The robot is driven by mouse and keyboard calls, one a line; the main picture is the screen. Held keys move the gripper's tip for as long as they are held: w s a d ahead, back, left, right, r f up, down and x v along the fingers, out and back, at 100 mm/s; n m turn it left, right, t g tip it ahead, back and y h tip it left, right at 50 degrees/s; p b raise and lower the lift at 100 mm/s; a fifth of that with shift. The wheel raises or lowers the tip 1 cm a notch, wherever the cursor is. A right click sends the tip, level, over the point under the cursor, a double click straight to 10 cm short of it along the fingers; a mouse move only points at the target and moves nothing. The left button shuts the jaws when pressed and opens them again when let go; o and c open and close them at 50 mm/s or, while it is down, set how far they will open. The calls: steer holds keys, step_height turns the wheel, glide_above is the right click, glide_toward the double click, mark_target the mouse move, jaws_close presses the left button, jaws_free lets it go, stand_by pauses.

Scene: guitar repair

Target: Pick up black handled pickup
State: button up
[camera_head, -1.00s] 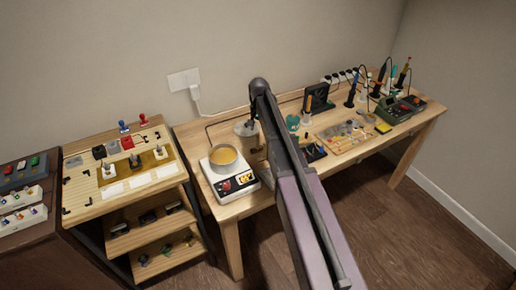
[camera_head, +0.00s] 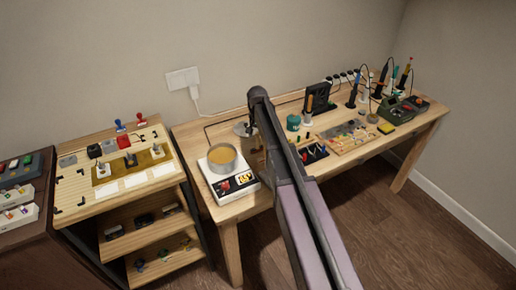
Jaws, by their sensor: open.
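Several small handled pieces stand on the slanted wooden board at the left. Two of them, a dark-topped piece (camera_head: 131,159) and a pale piece (camera_head: 101,169), stand on its yellowish strip. A black block (camera_head: 94,151) sits behind them. I cannot tell for sure which is the black handled pickup. My gripper (camera_head: 246,130) is at the end of my arm, over the workbench, right of the board and well apart from these pieces. It is open, but its fingers are small and partly hidden by my arm. I see nothing held.
A scale with a pan of amber contents (camera_head: 223,158) stands at the bench's left end, close to my gripper. Tools, a green device (camera_head: 397,108) and a parts tray (camera_head: 352,137) fill the right side. Low shelves (camera_head: 150,232) with small parts are under the board.

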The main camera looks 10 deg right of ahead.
stand_by(0.3)
jaws_close()
steer(key=shift+r, duration=0.1)
step_height(320, 180, up, 10)
steer(key=p, duration=1)
stand_by(0.9)
steer(key=s+a+r+p, duration=0.3)
steer(key=s+a, duration=0.2)
steer(key=a, duration=0.2)
steer(key=s+a+r+p, duration=0.3)
steer(key=s+a, duration=0.1)
steer(key=a, duration=0.4)
steer(key=shift+s+r, duration=0.15)
steer(key=shift+s, duration=0.2)
